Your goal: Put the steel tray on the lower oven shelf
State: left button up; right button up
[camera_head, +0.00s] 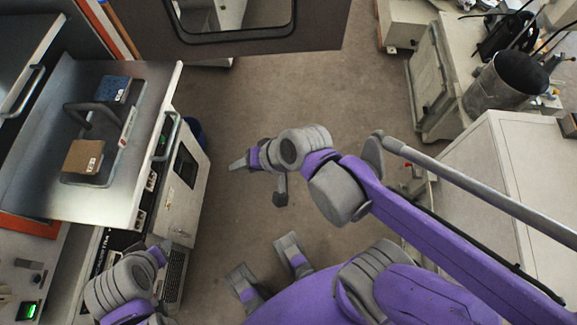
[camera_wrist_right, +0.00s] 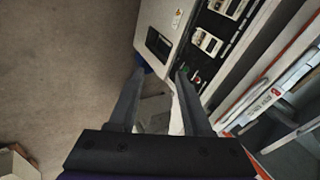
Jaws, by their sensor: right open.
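The grey steel tray (camera_head: 128,140) lies on a metal work surface at the left of the head view. It has a dark raised handle and carries a blue tile (camera_head: 114,89) and a brown tile (camera_head: 84,157). My right gripper (camera_head: 258,181) is open and empty over the floor, to the right of the tray and apart from it. Its spread fingers also show in the right wrist view (camera_wrist_right: 158,95), with nothing between them. My left gripper (camera_head: 160,253) is at the lower left, below the tray; its fingers are not clear. I cannot make out the lower oven shelf.
A dark door with a window (camera_head: 180,38) stands open at the top. The metal work surface (camera_head: 105,206) has a cabinet with controls (camera_head: 185,185) beside it. A white cabinet (camera_head: 485,185) and a dark cylindrical bin (camera_head: 512,78) stand at the right. The floor between is clear.

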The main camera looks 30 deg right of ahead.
jog(key=s+d+f+n+h, duration=0.3)
jog(key=s+d+n+h, duration=0.1)
jog(key=d, duration=0.5)
jog(key=shift+s+n+g+h, duration=0.35)
jog(key=shift+s+n, duration=0.2)
jog(key=shift+n, duration=0.25)
jog(key=shift+w+a+r, duration=0.1)
jog(key=shift+a, duration=0.05)
